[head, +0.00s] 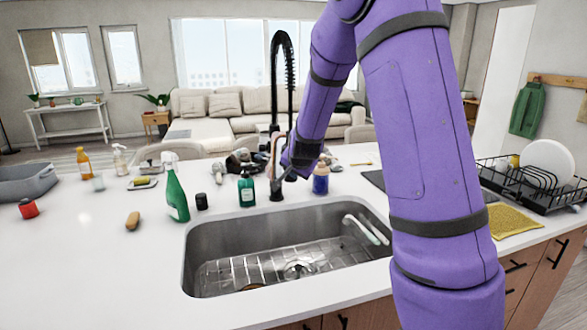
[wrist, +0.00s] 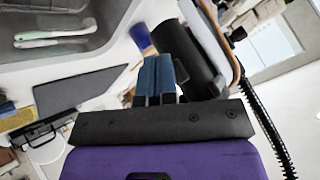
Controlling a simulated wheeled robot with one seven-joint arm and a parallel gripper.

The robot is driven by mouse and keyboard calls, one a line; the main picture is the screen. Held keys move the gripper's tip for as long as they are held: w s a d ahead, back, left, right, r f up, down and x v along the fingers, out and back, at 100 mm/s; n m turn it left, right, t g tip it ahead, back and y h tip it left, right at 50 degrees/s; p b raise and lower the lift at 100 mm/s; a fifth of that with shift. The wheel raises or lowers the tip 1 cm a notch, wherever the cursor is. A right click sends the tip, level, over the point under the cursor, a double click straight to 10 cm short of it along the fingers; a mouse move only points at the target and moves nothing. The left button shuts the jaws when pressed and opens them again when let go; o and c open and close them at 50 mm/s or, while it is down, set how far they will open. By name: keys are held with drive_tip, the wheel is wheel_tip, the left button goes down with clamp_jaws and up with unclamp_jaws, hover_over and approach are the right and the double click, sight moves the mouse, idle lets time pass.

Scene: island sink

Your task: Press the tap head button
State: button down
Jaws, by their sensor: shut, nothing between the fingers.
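The black tap (head: 282,70) stands behind the sink, its spring hose arching up over the counter. My gripper (head: 283,180) is beside the lower part of the tap in the head view, where it and the tap overlap. In the wrist view my gripper's blue fingers (wrist: 158,65) are together and empty. A thick black cylinder, which looks like the tap head (wrist: 188,58), lies just right of and close to the fingers. I cannot tell whether they touch, and I cannot make out the button. The spring hose (wrist: 272,140) runs down the right side of the wrist view.
The steel sink (head: 205,240) is in front, with white-handled utensils (head: 365,228) at its right. Green bottles (head: 175,190), a blue bottle (head: 320,180) and other items crowd the counter around the tap. A dish rack (head: 545,190) stands far right.

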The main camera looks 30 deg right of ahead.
drive_tip(key=shift+w, duration=0.1)
drive_tip(key=shift+w+d, duration=0.15)
drive_tip(key=shift+w, duration=0.45)
idle(0.8)
drive_tip(key=shift+s, duration=0.7)
drive_tip(key=s+a, duration=0.2)
drive_tip(key=s, duration=0.3)
drive_tip(key=shift+s, duration=0.4)
drive_tip(key=shift+r, duration=0.1)
